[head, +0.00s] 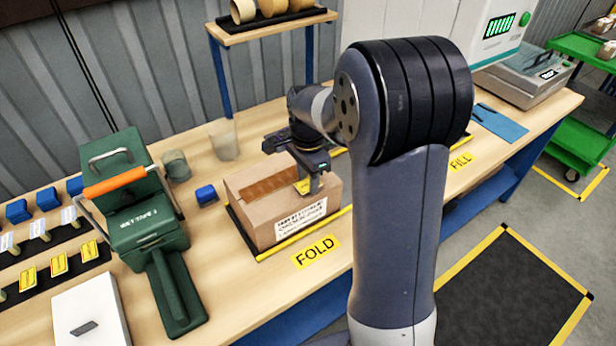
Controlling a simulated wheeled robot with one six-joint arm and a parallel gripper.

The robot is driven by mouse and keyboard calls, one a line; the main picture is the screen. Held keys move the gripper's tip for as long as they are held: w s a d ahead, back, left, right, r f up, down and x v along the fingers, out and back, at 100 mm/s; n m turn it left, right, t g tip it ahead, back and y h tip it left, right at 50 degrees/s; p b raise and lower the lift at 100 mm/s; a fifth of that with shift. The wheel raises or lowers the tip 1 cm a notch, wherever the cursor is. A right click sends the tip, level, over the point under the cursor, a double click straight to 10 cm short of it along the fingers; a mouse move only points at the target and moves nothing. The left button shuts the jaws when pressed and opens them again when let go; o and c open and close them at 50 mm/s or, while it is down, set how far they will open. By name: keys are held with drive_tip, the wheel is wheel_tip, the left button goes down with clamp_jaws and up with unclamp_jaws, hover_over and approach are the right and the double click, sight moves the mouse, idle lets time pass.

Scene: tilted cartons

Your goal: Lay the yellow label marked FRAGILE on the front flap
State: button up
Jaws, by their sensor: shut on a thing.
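A brown carton (250,219) sits on the workbench behind the FOLD sign, with a white printed label on its front side. Its top shows a darker brown strip; I cannot tell the flaps apart clearly. My gripper (305,184) points down at the carton's top, towards its right part. It is shut on a small yellow label (303,187), which is at or just above the carton top. I cannot tell whether it touches, and its print is too small to read. The arm hides the carton's right back part.
Several yellow labels (58,265) and white tags stand on dark strips at the left. A green tape machine (146,225) with an orange handle stands left of the carton. A small blue block (206,195) and two cups (223,140) stand close behind. A shelf rises at the back.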

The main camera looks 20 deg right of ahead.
drive_tip(key=shift+f, duration=0.3)
idle(0.6)
drive_tip(key=o, duration=1.4)
wheel_tip(320, 180, up, 7)
drive_tip(key=p, duration=0.5)
drive_tip(key=shift+r, duration=0.1)
drive_tip(key=shift+f, duration=0.2)
wheel_tip(320, 180, down, 7)
drive_tip(key=b, duration=0.5)
drive_tip(key=shift+r, duration=0.15)
